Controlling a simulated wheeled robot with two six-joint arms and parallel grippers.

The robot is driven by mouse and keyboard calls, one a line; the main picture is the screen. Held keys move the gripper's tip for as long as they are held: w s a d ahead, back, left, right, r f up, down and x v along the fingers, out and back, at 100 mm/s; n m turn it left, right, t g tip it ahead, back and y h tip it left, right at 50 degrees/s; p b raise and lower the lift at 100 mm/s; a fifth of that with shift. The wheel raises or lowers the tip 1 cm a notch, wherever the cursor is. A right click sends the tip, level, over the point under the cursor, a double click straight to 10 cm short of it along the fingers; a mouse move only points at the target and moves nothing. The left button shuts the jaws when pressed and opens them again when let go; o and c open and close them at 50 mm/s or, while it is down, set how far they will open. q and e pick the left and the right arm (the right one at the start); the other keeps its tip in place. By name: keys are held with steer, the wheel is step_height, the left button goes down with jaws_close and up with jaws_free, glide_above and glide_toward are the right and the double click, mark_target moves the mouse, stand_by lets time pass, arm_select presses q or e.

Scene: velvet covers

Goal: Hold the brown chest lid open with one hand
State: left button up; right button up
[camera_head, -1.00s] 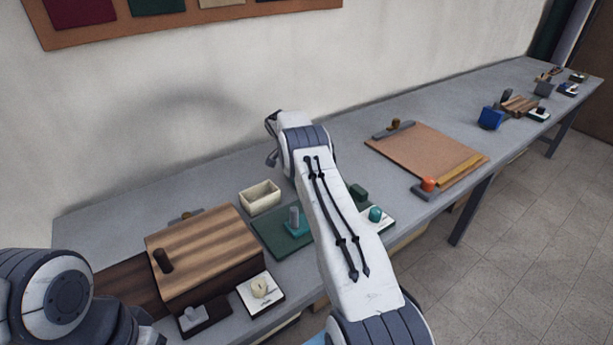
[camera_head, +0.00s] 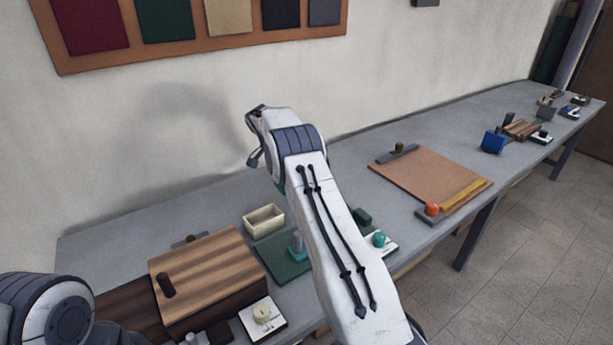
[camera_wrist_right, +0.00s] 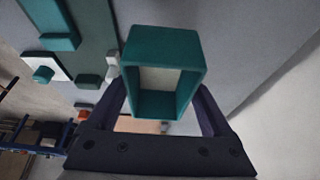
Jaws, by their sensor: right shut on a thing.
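The brown chest (camera_head: 215,265) stands at the lower left in the head view. Its striped lid lies shut, with a dark knob (camera_head: 166,285) on its left side. My right gripper (camera_head: 254,136) is raised above the bench, beyond and to the right of the chest, apart from it. In the right wrist view the right gripper (camera_wrist_right: 165,108) is shut on a hollow teal box (camera_wrist_right: 163,44), with a finger on each side. A bit of teal shows under the arm in the head view. My left arm shows at the lower left; its gripper is out of view.
A cream tray (camera_head: 264,221) and a green mat (camera_head: 275,262) with a teal block lie right of the chest. A white card with a cream knob (camera_head: 263,313) sits in front. A brown board (camera_head: 425,178) lies farther right.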

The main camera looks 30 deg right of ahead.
steer(key=shift+n, duration=0.3)
steer(key=s+a+p, duration=0.2)
steer(key=a, duration=0.7)
steer(key=s+a+r+p, duration=0.1)
steer(key=s+a+p, duration=0.2)
steer(key=a, duration=0.6)
steer(key=s+a+p, duration=0.2)
steer(key=s+a, duration=0.1)
steer(key=a, duration=0.6)
steer(key=shift+s+r, duration=0.2)
steer(key=shift+s, duration=0.05)
steer(key=s+a+p, duration=0.1)
steer(key=s+a, duration=0.2)
steer(key=s+a+p, duration=0.1)
steer(key=s+a, duration=0.2)
steer(key=shift+s+a, duration=0.2)
steer(key=shift+s, duration=0.2)
